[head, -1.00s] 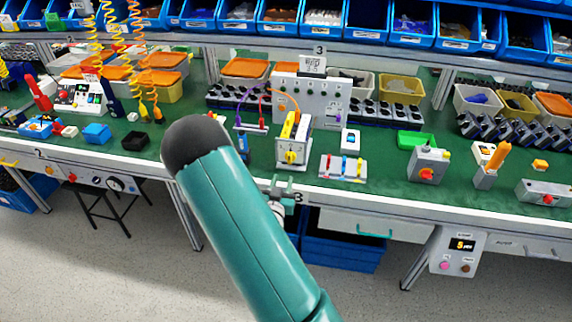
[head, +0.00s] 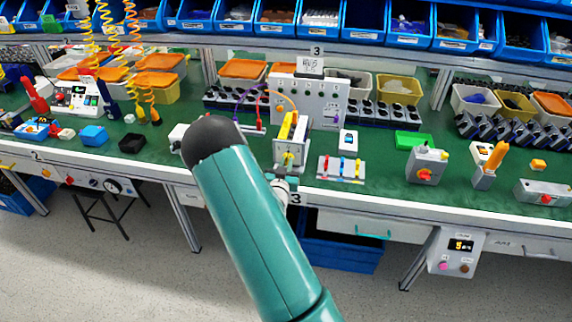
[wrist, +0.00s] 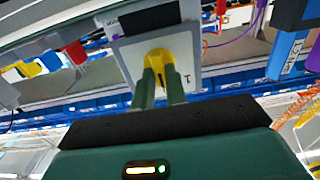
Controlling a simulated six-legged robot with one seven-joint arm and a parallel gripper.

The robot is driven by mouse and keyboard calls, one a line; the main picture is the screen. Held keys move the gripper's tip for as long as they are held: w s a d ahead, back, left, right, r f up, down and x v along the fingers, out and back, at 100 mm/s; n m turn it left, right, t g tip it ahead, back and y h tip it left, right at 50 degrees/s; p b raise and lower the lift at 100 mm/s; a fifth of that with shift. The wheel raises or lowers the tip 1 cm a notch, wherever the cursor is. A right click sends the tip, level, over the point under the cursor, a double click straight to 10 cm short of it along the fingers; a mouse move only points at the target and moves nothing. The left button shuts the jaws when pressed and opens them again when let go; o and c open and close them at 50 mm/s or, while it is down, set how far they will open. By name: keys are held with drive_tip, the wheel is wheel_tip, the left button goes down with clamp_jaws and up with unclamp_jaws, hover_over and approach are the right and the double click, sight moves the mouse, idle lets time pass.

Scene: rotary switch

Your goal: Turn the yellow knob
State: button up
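My gripper (wrist: 161,84) points at the knob. Its two green fingers are apart, with their tips at the knob's near side, one on each side of its middle ridge. I cannot tell whether they touch it. In the head view my gripper (head: 283,170) is just in front of the box.
A panel with coloured levers (head: 341,168) stands right of the box, and a grey box with a red knob (head: 425,174) is farther right. A wired grey panel (head: 325,98) stands behind. Blue bins (head: 340,255) are under the bench. The floor in front is clear.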

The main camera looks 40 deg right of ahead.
clamp_jaws()
drive_tip(key=shift+n, duration=0.3)
drive_tip(key=n, duration=0.3)
drive_tip(key=shift+a, duration=0.1)
drive_tip(key=shift+f+n, duration=0.1)
drive_tip(key=shift+n, duration=2.6)
drive_tip(key=o, duration=0.6)
unclamp_jaws()
drive_tip(key=shift+w, duration=0.1)
drive_tip(key=shift+c, duration=0.2)
drive_tip(key=shift+a, duration=0.15)
